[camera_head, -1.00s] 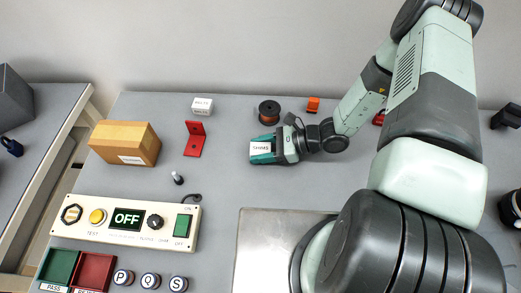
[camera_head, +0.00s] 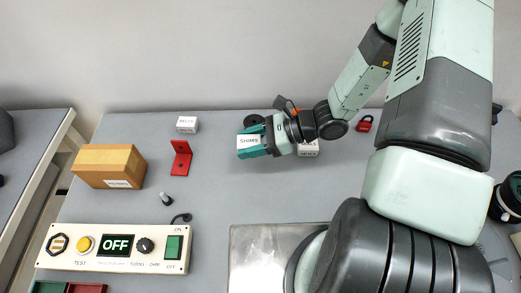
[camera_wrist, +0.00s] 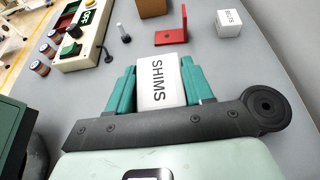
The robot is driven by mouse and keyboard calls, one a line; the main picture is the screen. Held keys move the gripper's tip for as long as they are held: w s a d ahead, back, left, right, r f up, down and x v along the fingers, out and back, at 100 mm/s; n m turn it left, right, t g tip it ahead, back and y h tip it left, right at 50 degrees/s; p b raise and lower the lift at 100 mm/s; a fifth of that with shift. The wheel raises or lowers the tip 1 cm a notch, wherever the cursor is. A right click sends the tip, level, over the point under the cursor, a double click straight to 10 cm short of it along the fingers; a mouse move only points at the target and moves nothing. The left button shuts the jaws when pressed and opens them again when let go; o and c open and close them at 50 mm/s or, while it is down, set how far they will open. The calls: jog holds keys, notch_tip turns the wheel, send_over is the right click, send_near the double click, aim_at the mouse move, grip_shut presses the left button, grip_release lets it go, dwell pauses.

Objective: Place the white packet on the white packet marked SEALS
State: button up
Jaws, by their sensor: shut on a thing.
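My gripper (camera_head: 254,141) is shut on a white packet marked SHIMS (camera_wrist: 158,82), held between its two teal fingers. In the head view the packet (camera_head: 248,141) is at the left end of my gripper, label facing the camera. Another white packet (camera_head: 308,149) lies on the table just right of my gripper, partly hidden by my wrist. Its small label looks like SEALS but is hard to read. It does not show in the wrist view.
A white packet marked BELTS (camera_head: 187,124), a red bracket (camera_head: 181,160) and a wooden block (camera_head: 110,165) stand to the left. A dark spool (camera_head: 254,120) is partly hidden behind my gripper. A control panel (camera_head: 118,248) reads OFF. A red padlock (camera_head: 364,124) lies right of my wrist.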

jog(key=w+d+r+m+t+h, duration=0.1)
jog(key=w+d+r+m+t, duration=0.15)
jog(key=d, duration=0.55)
jog(key=w+d+r+m+t, duration=0.1)
jog(key=w+d+m+t, duration=0.15)
jog(key=d, duration=0.55)
send_over(308, 144)
notch_tip(308, 144, down, 5)
jog(key=shift+r, duration=0.1)
jog(key=shift+f, duration=2.25)
jog(key=shift+f, duration=0.15)
jog(key=o, duration=1.2)
jog(key=shift+c, duration=0.2)
jog(key=v, duration=1.2)
jog(key=shift+s, duration=0.2)
